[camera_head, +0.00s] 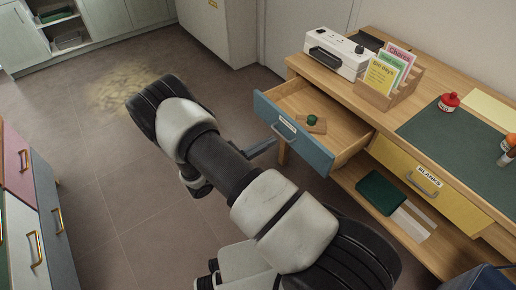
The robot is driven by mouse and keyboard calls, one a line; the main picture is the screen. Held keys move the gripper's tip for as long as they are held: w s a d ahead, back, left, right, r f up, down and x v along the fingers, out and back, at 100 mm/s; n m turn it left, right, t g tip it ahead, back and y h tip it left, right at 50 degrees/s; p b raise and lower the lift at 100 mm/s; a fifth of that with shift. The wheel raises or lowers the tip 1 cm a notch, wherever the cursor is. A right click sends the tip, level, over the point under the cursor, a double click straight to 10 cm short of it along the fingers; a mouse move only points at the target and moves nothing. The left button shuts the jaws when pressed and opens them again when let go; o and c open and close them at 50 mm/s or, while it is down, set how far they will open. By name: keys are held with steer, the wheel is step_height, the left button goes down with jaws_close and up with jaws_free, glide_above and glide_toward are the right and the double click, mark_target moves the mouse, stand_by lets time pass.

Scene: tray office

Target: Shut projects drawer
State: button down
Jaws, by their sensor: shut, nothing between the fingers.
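A blue-fronted drawer (296,137) stands pulled out at the left end of the wooden desk. Its front has a pale label, too small to read, and a metal handle (284,131). Inside it lies a small wooden piece with a dark green knob (312,120). My arm crosses the middle of the view and hides most of my gripper. The shut, empty fingers (265,147) show as a dark tip just left of the drawer front; whether they touch it I cannot tell.
A shut yellow drawer (422,184) labelled BLANKS is to the right. The desk top (345,88) holds a white machine (337,53), a card rack, a red bottle and a green mat. A shelf below holds a green book. Open floor lies left; cabinets stand at far left.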

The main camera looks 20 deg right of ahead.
mark_target(293, 128)
steer(key=b+x, duration=0.1)
steer(key=x, duration=0.6)
steer(key=shift+w+d, duration=0.1)
steer(key=shift+d, duration=0.25)
steer(key=shift+d, duration=0.1)
